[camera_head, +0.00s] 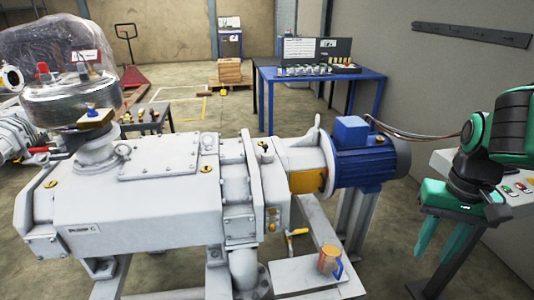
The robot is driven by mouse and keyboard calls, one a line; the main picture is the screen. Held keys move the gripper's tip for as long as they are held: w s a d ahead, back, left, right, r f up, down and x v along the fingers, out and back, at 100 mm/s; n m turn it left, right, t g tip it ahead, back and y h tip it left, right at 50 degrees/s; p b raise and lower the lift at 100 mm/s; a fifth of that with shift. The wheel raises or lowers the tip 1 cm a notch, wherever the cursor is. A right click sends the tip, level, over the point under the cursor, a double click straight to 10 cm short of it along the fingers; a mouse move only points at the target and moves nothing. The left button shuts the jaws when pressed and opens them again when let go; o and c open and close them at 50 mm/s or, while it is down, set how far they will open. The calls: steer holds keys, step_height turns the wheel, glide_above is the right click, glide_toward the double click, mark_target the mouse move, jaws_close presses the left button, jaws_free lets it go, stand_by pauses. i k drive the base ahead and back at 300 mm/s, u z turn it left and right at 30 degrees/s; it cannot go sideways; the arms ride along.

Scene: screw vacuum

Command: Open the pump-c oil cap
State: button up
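The light grey pump (140,211) fills the left and middle, with a small plate (83,229) that seems to read PUMP C. Several small fittings sit on it: a brass one (206,168) on the sloping face, another brass one (49,184) at the left end, and a dark knob with a yellowish base (265,148) near the motor end. I cannot tell which is the oil cap. My gripper (441,256) hangs at the right, its green fingers pointing down and spread apart with nothing between them. It is well clear of the pump.
A blue motor (368,165) stands between pump and gripper. A jug with a blue handle (329,261) sits on a low white platform (292,273). A blue workbench (346,77) stands behind, a control panel (513,184) at right.

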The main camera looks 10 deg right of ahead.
mark_target(266, 152)
steer(key=k, duration=1.3)
steer(key=u, duration=0.3)
steer(key=i, duration=1.65)
steer(key=z, duration=0.3)
